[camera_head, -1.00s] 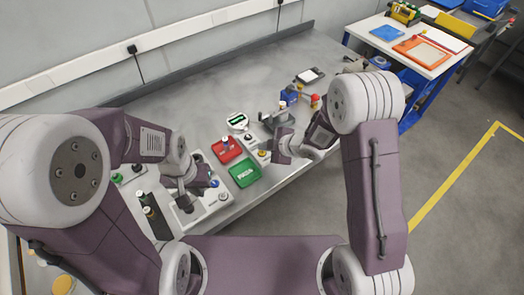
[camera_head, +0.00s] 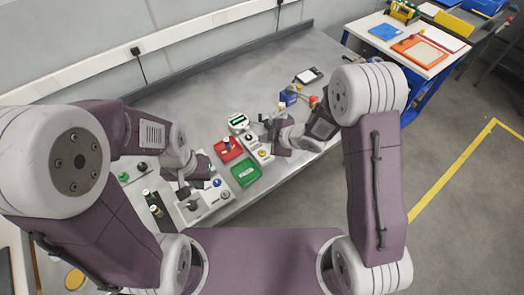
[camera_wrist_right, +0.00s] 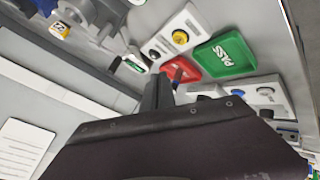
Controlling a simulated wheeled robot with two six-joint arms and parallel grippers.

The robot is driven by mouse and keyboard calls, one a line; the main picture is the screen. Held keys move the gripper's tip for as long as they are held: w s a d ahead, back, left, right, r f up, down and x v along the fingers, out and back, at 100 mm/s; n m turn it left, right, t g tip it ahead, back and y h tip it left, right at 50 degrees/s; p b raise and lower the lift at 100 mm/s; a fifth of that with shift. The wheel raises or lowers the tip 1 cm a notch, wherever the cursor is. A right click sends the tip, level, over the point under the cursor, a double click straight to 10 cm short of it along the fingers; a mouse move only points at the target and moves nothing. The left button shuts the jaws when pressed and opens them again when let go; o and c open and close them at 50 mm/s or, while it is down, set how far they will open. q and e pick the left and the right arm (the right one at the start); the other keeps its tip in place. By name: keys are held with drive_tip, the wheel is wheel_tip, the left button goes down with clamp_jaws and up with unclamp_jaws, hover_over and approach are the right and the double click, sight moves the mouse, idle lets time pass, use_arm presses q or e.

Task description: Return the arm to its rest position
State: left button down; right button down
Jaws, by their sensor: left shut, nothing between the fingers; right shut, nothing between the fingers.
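My left arm comes in from the left in the head view, and its gripper (camera_head: 184,190) hangs low over the near end of the bench, by a grey fixture with buttons (camera_head: 205,204). Its fingers look close together, with nothing seen between them. My right arm is bent over the bench's right edge. Its gripper (camera_head: 271,130) is beside the white button box (camera_head: 258,149) and shows as dark, shut, empty fingers in the right wrist view (camera_wrist_right: 158,92). The arms' own links hide parts of both grippers in the head view.
A red tray (camera_head: 227,150) and a green PASS tray (camera_head: 246,173) lie between the grippers. The far bench (camera_head: 215,90) is clear. A side table (camera_head: 425,65) stands upper right.

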idle(0.5)
drive_tip(key=w+d+r+m+t+h, duration=0.1)
drive_tip(key=w+d+r+t, duration=0.15)
drive_tip(key=r, duration=0.25)
drive_tip(key=w+d+r+m+t+h, duration=0.1)
drive_tip(key=d+r, duration=0.2)
drive_tip(key=r, duration=0.2)
drive_tip(key=s+d+r+m+h, duration=0.1)
drive_tip(key=s+d+m+h, duration=0.1)
drive_tip(key=d+m, duration=0.35)
drive_tip(key=s+d+f+m+g+h, duration=0.1)
drive_tip(key=s+d+f+m+g, duration=0.1)
drive_tip(key=s, duration=0.5)
drive_tip(key=s+d+f+m+g, duration=0.2)
drive_tip(key=s+m+g, duration=0.1)
drive_tip(key=s+m, duration=0.2)
drive_tip(key=s+d+f+m+g+h, duration=0.1)
drive_tip(key=s+d+m+g, duration=0.1)
drive_tip(key=s, duration=0.6)
drive_tip(key=shift+s+f+m+g+h, duration=0.35)
drive_tip(key=shift+m+g, duration=0.4)
drive_tip(key=shift+m, duration=0.5)
